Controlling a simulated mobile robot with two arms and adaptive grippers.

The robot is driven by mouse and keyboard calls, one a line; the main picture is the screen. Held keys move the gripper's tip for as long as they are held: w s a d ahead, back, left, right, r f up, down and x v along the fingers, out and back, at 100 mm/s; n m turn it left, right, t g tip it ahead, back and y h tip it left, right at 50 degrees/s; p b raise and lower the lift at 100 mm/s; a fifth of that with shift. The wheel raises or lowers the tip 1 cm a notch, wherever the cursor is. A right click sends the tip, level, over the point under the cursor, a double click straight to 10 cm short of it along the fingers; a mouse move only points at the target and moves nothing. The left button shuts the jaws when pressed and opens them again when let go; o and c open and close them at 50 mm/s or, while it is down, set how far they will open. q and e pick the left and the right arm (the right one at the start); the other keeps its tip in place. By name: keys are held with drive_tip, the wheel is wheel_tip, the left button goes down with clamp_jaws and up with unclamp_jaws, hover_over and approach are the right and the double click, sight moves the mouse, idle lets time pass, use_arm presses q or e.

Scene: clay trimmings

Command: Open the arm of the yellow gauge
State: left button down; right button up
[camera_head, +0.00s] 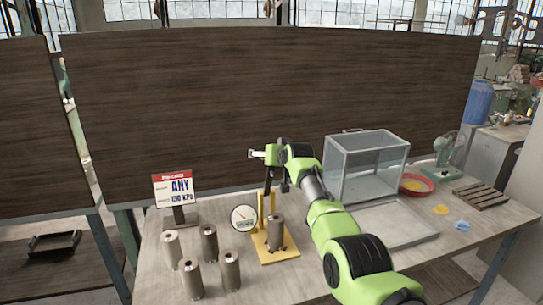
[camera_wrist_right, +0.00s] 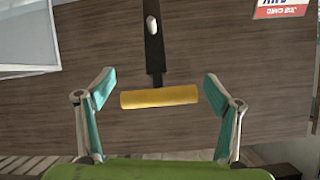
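The yellow gauge (camera_head: 261,226) stands on the table with a yellow base, a yellow post and a round white dial (camera_head: 244,217). A grey metal cylinder (camera_head: 276,233) stands upright on its base. Its dark arm (camera_head: 267,186) points up near the top of the post, partly hidden by my right gripper (camera_head: 262,154). In the right wrist view the black arm (camera_wrist_right: 153,45) ends in a yellow handle (camera_wrist_right: 160,97). My right gripper is open there, with one finger beyond each end of the handle and visible gaps. My left gripper is not in view.
Several metal cylinders (camera_head: 209,244) stand left of the gauge, near a sign card (camera_head: 174,189). A clear box (camera_head: 363,166) stands behind my right arm. A flat tray (camera_head: 393,224), red bowl (camera_head: 416,185), green fan (camera_head: 449,154) and slatted rack (camera_head: 481,195) are at the right.

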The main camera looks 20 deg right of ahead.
drive_tip(key=shift+s+r, duration=0.1)
drive_tip(key=shift+r, duration=0.05)
drive_tip(key=shift+v, duration=1.15)
drive_tip(key=v, duration=0.9)
drive_tip(key=shift+s, duration=0.25)
